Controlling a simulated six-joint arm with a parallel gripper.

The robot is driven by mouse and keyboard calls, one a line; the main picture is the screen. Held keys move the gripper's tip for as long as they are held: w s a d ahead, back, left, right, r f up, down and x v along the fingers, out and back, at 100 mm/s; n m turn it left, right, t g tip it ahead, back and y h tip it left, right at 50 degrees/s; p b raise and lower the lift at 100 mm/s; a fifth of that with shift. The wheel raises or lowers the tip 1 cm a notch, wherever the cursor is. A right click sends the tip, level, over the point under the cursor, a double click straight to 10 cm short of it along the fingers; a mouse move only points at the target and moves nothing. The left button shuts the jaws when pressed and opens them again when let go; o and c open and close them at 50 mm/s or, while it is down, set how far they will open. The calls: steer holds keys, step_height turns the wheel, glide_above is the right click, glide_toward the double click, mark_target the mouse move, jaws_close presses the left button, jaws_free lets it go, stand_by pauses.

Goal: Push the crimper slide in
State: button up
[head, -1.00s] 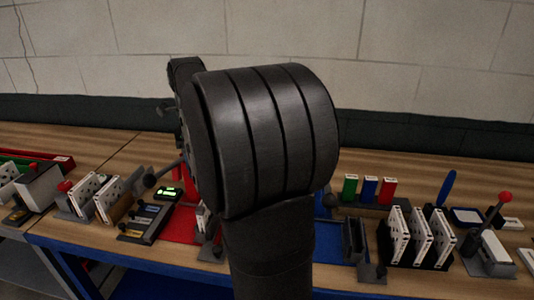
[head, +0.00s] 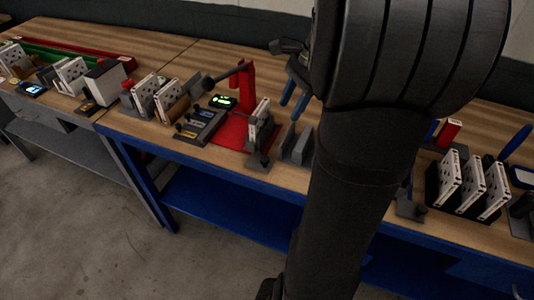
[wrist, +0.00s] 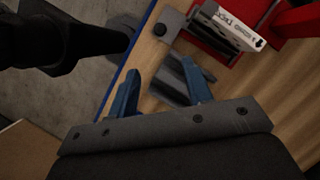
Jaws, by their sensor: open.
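The red station (head: 236,132) that looks like the crimper stands on the bench left of my arm, with a red post and a dark lever. A white boxed filter (head: 261,122) stands upright on it. A grey part with a dark knob (head: 257,160), apparently the slide, sits at its front edge; in the wrist view the knobbed grey part (wrist: 172,22) is at the top, beside the labelled filter (wrist: 232,27). My gripper (head: 294,88) has blue fingers, open and empty, right of the station above the bench. In the wrist view my gripper (wrist: 160,88) points toward a grey holder.
The grey slotted holder (head: 297,143) stands just right of the red station, below my fingers. A grey tray with small labels (head: 200,126) and a green-lit display (head: 222,101) lie left. Several filters stand in a dark rack (head: 468,188) at right. My arm hides the bench's middle.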

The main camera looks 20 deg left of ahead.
mark_target(264, 158)
steer(key=x, duration=1.7)
steer(key=shift+c, duration=0.5)
jaws_close()
steer(key=shift+a, duration=0.15)
